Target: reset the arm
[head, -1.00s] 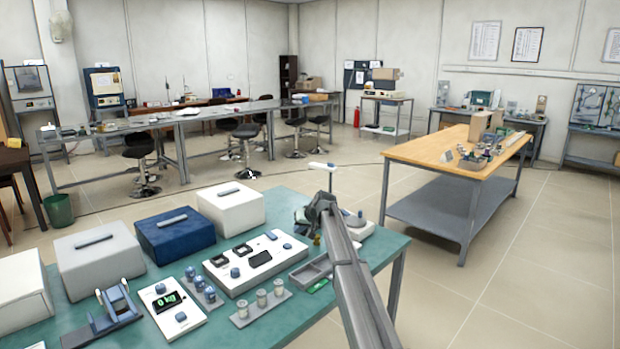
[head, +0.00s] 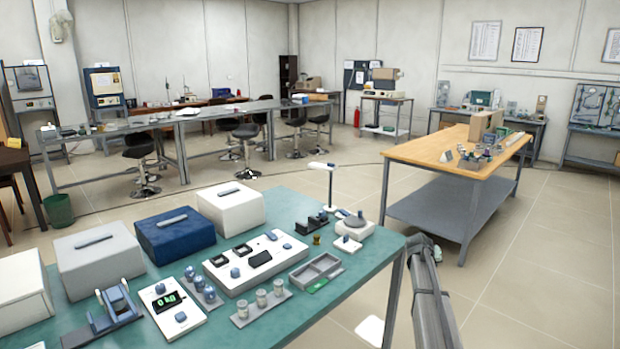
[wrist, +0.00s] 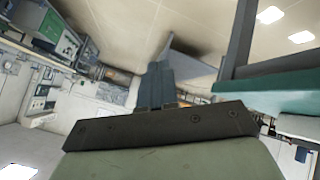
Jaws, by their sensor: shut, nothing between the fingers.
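My arm (head: 430,300) rises from the bottom edge in the head view, to the right of the green table (head: 345,295). Its far end is beyond the table's right edge, and the fingers cannot be made out there. In the wrist view my gripper (wrist: 160,72) shows its blue-grey fingers together, with nothing between them. A dark bar and pale green housing fill the front of that view. The wrist picture is strongly tilted.
A wooden-topped bench (head: 425,152) stands behind my arm. Open floor lies to the right.

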